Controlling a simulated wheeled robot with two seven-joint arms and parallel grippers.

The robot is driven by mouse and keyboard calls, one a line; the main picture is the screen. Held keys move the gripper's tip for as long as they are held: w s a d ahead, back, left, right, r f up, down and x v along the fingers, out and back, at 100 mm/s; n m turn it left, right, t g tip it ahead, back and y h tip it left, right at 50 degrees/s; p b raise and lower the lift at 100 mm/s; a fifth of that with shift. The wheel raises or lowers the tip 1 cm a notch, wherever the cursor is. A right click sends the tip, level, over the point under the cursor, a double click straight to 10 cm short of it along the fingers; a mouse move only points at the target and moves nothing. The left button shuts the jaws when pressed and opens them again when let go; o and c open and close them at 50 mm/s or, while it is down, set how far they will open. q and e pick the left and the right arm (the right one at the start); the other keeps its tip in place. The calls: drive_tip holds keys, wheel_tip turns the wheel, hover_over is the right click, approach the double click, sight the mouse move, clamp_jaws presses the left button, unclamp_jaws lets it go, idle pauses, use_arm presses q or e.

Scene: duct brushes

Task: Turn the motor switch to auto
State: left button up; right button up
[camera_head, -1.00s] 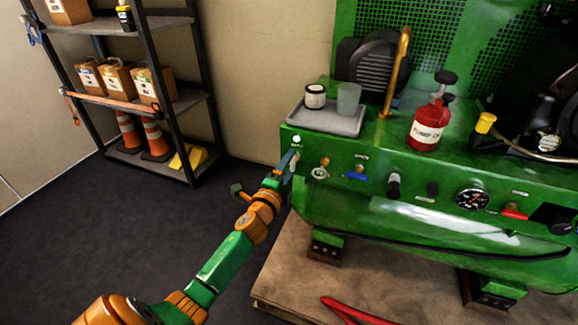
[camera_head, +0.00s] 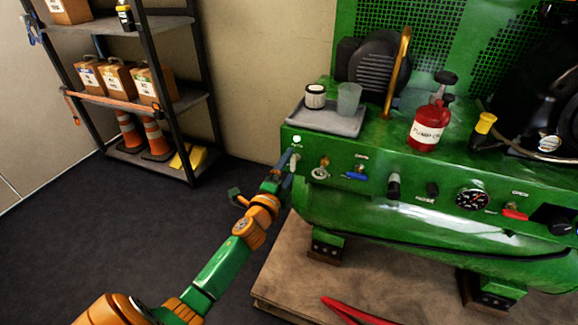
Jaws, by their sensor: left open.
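The green compressor panel (camera_head: 400,165) runs across the right half of the head view. My left gripper (camera_head: 287,161) is open at the panel's left end, just below a small white round light (camera_head: 297,139). The motor switch is not clearly visible; the gripper covers the panel area there, and I cannot tell whether it touches anything. Right of the gripper are a brass fitting (camera_head: 324,161) and a blue-handled valve (camera_head: 356,175). My right gripper is not in view.
A grey tray (camera_head: 328,121) with a white-labelled jar (camera_head: 315,96) and a cup (camera_head: 348,99) sits on top. A red oil can (camera_head: 428,125) stands further right. A black gauge (camera_head: 472,199) and a red-handled valve (camera_head: 515,213) are on the panel. A shelf (camera_head: 140,95) stands left.

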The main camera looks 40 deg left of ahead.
use_arm(q)
drive_tip(key=v, duration=0.6)
drive_tip(key=shift+p, duration=0.35)
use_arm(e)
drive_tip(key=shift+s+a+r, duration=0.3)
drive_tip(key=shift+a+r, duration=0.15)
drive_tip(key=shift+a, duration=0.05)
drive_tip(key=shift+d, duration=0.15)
